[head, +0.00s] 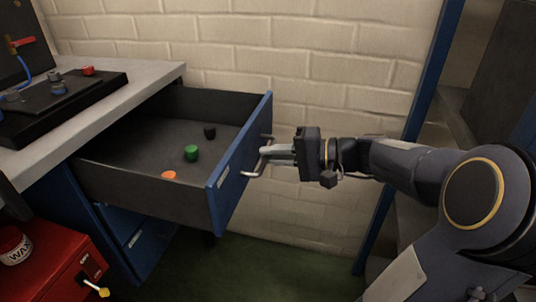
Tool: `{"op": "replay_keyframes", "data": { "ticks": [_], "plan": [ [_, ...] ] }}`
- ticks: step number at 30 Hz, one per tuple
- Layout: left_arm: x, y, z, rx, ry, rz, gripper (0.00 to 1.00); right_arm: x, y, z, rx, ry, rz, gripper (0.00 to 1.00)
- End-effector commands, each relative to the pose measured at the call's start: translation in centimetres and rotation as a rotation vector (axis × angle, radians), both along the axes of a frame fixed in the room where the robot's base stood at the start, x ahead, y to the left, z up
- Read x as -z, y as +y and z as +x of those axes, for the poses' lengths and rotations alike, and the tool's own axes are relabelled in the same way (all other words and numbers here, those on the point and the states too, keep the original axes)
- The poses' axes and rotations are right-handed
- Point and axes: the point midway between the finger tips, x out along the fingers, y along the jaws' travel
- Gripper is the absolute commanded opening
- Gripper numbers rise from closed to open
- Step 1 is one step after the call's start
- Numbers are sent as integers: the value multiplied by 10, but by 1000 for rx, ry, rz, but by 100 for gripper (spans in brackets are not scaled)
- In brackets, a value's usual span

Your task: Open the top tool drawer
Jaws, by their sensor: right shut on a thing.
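The top tool drawer (241,163) has a blue front and dark inner walls, and it stands pulled far out from under the grey worktop. Its metal bar handle (247,174) is on the front, facing right. My right gripper (268,152) is at the handle and shut on it, with the arm reaching in from the right. Inside the drawer lie a green cap-like piece (191,153), a black one (209,132) and an orange one (169,175). My left gripper is not in view.
The grey worktop (150,85) carries a black tray with small fittings. A red cabinet (60,262) with a labelled tin stands at lower left. Lower blue drawers (139,236) are shut. A blue upright post (425,90) and shelving stand at right; green floor shows below.

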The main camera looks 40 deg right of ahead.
Motion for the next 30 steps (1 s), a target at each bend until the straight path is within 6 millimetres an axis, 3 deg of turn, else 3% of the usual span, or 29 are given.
{"op": "replay_keyframes", "data": {
  "ticks": [9,10,14,23,30],
  "plan": [
    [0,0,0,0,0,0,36,1,0,0,-1,1,0,0],
    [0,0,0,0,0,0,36,1,0,0,-1,1,0,14],
    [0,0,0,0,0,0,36,0,0,0,0,1,-1,31],
    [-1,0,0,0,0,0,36,-1,-1,-1,1,0,0,31],
    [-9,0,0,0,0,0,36,-9,-21,-26,4,0,-1,31]
  ]
}}
